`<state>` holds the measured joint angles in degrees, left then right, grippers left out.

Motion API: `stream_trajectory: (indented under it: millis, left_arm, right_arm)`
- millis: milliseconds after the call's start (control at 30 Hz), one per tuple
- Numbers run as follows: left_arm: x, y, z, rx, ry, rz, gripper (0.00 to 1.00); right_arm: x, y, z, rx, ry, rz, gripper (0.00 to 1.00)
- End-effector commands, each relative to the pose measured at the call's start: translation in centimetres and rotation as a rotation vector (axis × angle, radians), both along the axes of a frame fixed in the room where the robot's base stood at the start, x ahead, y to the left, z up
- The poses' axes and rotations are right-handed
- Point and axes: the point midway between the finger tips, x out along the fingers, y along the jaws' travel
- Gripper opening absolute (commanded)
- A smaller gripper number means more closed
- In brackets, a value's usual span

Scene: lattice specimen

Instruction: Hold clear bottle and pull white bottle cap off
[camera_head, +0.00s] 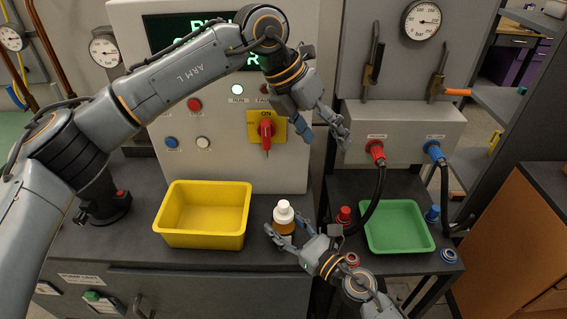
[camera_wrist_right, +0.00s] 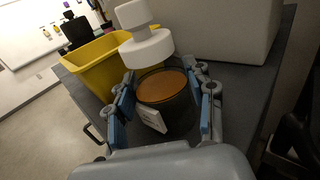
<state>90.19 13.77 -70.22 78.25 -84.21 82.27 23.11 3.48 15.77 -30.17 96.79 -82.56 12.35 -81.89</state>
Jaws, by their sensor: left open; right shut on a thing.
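The clear bottle (camera_head: 283,227) stands upright on the dark counter, with amber-brown liquid inside. The white bottle cap (camera_head: 284,208) is at its top. In the right wrist view the bottle (camera_wrist_right: 164,92) is between the fingers and the cap (camera_wrist_right: 147,46) shows above the liquid; the clear wall between them is hard to see. My right gripper (camera_head: 283,242) is shut around the bottle's body, and it also shows in the right wrist view (camera_wrist_right: 166,105). My left gripper (camera_head: 325,137) is open and empty, above and to the right of the cap, in front of the control panel.
A yellow bin (camera_head: 204,239) stands just left of the bottle. A green tray (camera_head: 397,247) lies to the right, near red and blue connectors with black hoses (camera_head: 378,195). A panel with a red switch (camera_head: 266,130) rises behind. Space directly above the cap is clear.

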Motion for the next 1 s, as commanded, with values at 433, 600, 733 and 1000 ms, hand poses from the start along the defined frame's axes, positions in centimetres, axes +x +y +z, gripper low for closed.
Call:
stream_trajectory:
  millis: [433, 600, 733, 1000]
  left_arm:
    - [-1.6, 7.2, -6.1, 0.501, 0.056, 0.021, 0.71]
    - [-1.7, 7.2, -8.2, 0.504, 0.058, 0.020, 0.71]
    - [-1.8, 7.2, -10.8, 0.503, 0.059, 0.019, 0.71]
    - [-1.7, 7.2, -15.5, 0.501, 0.058, 0.020, 0.71]
  right_arm:
    - [0.0, 0.0, 0.0, -0.001, 0.001, 0.000, 0.17]
    - [0.0, 0.0, 0.0, -0.001, 0.001, 0.000, 0.17]
    - [0.0, 0.0, 0.0, 0.000, 0.000, 0.000, 0.17]
    - [0.0, 0.0, 0.0, 0.000, 0.000, 0.000, 0.17]
